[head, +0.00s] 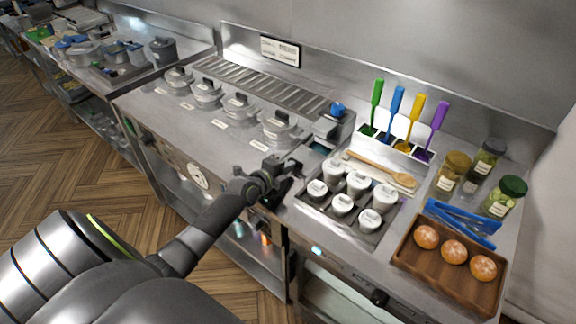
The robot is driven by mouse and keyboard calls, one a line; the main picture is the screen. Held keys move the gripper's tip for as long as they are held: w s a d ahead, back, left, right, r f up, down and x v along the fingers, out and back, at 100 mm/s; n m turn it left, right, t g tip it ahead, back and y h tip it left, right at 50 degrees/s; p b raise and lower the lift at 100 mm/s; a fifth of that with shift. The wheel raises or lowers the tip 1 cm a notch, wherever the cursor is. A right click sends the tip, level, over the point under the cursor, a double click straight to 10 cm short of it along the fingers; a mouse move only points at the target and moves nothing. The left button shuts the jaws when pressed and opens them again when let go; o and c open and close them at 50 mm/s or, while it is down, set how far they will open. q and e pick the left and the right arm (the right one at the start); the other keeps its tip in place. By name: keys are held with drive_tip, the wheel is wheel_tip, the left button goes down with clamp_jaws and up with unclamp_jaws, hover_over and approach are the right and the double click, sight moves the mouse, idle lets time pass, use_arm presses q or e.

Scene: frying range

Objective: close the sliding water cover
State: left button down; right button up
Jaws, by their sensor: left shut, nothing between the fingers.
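A small metal cover (325,127) with a blue knob (337,109) sits at the right end of the steel range. It looks like the sliding water cover. A dark teal opening (320,146) shows just in front of it, so the cover stands at least partly open. My left gripper (291,168) is shut and empty over the range's front right corner. It is in front and to the left of the opening, apart from the blue knob. My right gripper is not in view.
Several lidded round pots (278,125) line the range left of the cover. A tray (368,237) of white-lidded jars stands close right of my gripper. Colored spatulas (396,105) stand behind it. A wooden tray (408,262) holds three orange round items.

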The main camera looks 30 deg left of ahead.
sight(304, 159)
use_arm(q)
drive_tip(key=shift+w, duration=0.1)
idle(0.3)
drive_tip(key=b+x, duration=0.2)
drive_tip(key=r+b+x, duration=0.1)
drive_tip(key=b+x, duration=0.4)
drive_tip(key=shift+w+r, duration=0.25)
drive_tip(key=shift+w+r+b, duration=0.25)
drive_tip(key=shift+w+b, duration=0.35)
drive_tip(key=shift+w, duration=0.15)
drive_tip(key=shift+r, duration=0.2)
